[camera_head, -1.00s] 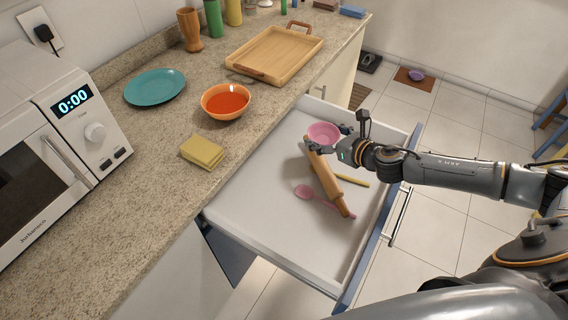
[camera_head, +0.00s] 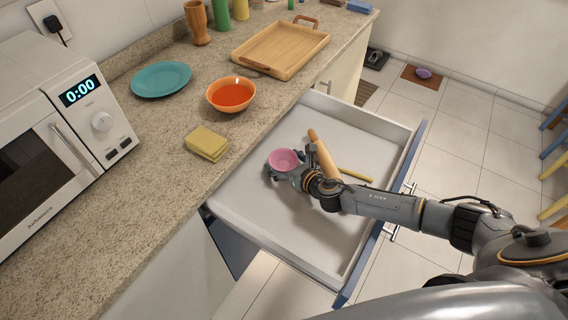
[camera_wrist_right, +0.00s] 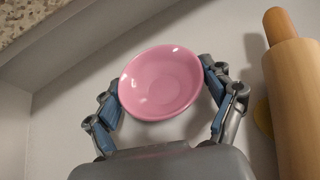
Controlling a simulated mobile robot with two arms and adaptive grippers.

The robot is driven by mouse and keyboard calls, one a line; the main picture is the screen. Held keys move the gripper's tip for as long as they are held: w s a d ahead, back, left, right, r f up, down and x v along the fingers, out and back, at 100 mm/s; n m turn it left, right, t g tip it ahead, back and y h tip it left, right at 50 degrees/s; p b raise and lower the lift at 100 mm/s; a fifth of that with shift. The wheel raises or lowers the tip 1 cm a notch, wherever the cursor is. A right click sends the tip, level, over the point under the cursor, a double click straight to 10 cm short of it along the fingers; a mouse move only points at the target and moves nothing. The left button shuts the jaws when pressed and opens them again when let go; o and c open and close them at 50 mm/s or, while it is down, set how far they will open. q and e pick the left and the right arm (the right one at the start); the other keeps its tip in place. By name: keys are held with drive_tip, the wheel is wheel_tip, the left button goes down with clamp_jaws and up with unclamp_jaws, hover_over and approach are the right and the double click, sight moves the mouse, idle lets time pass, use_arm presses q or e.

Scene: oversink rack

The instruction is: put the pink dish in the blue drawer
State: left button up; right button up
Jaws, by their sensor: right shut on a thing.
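The pink dish (camera_head: 284,159) is a small round bowl, upright, within the outline of the open blue drawer (camera_head: 345,287), near the counter-side wall. My right gripper (camera_head: 288,165) is shut on it. In the right wrist view, the fingers (camera_wrist_right: 162,90) press the pink dish (camera_wrist_right: 160,82) from both sides, and it looks empty. I cannot tell whether the dish touches the drawer floor or hangs just above it. The drawer has a white inside and a blue front. My left gripper is not in view.
A wooden rolling pin (camera_head: 323,152) and a yellow stick (camera_head: 355,175) lie in the drawer beside my right gripper. A yellow sponge (camera_head: 207,143), orange bowl (camera_head: 231,94), teal plate (camera_head: 161,79) and wooden tray (camera_head: 279,46) rest on the counter. The near drawer floor looks clear.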

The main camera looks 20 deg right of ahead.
drive_tip(key=shift+f, duration=0.35)
drive_tip(key=o, duration=1.1)
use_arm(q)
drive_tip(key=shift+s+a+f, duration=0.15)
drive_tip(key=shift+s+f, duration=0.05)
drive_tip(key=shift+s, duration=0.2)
use_arm(e)
drive_tip(key=shift+r, duration=0.1)
drive_tip(key=shift+s+r, duration=0.1)
drive_tip(key=shift+r, duration=0.1)
drive_tip(key=v, duration=1.2)
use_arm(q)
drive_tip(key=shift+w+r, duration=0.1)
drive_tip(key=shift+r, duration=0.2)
